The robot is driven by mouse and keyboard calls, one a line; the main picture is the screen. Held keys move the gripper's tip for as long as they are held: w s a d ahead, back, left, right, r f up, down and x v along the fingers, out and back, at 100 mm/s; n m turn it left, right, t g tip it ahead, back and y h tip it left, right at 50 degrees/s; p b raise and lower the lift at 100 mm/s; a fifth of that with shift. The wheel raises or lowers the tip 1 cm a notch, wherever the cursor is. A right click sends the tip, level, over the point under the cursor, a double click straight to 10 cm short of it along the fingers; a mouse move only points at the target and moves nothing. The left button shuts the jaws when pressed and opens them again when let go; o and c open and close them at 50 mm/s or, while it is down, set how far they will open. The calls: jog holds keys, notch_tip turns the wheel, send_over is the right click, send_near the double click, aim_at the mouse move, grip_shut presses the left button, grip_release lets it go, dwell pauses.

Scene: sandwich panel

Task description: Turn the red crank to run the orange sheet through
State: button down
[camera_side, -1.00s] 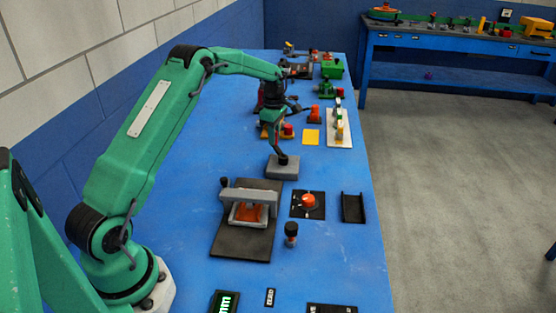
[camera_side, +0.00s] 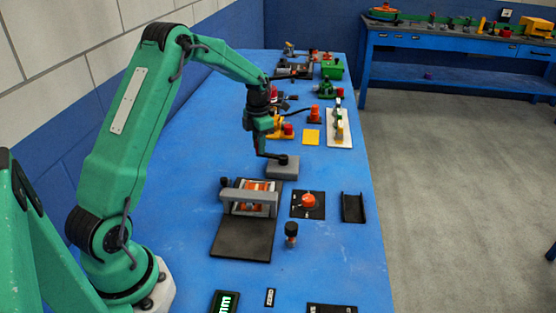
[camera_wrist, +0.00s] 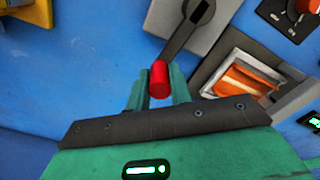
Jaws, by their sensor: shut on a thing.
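The red crank handle (camera_wrist: 159,78) stands between the fingers of my gripper (camera_wrist: 158,90) in the wrist view; the fingers are shut on it. In the side view my gripper (camera_side: 260,150) hides the handle. The black crank arm (camera_wrist: 186,32) runs from the handle to the grey crank block (camera_wrist: 200,22), which also shows in the side view (camera_side: 283,171). In the side view the arm points left from its hub. The orange sheet (camera_side: 261,186) is in the grey bridge-shaped press (camera_side: 264,209), partly behind its front bar. The sheet also shows in the wrist view (camera_wrist: 250,80).
A black base plate (camera_side: 242,241) lies bare in front of the press. A red knob (camera_side: 308,201) on a black panel, a black channel (camera_side: 352,208) and a dark post (camera_side: 291,232) are to its right. Several fixtures stand behind the crank block.

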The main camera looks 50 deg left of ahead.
jog(key=shift+s+d+n, duration=0.35)
jog(key=shift+s+n, duration=0.15)
jog(key=shift+n, duration=0.4)
jog(key=c, duration=1.3)
grip_release()
jog(key=shift+o, duration=0.2)
jog(key=shift+r, duration=0.1)
notch_tip(320, 180, up, 8)
jog(key=shift+d, duration=0.1)
